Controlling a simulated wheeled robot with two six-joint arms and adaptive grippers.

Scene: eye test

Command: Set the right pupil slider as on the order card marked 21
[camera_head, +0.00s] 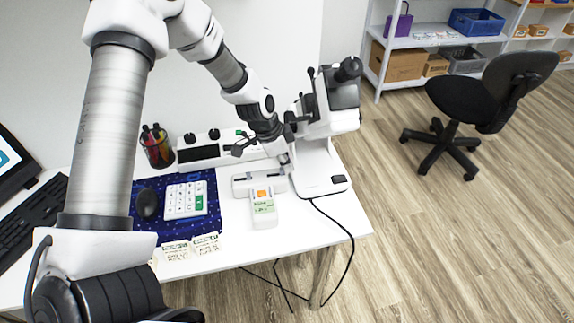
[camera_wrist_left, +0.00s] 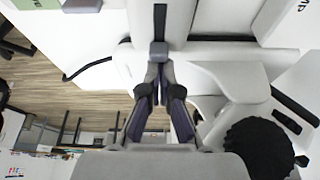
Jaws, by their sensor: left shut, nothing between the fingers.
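The gripper partly hides the right slider in the head view. My right gripper is out of view.
A white handheld device (camera_head: 264,215) with an orange and a green patch lies just in front of the unit. A white keypad (camera_head: 185,201) lies on a blue mat (camera_head: 205,183). A pen cup (camera_head: 157,148) stands behind. A black cable hangs over the table's right edge.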

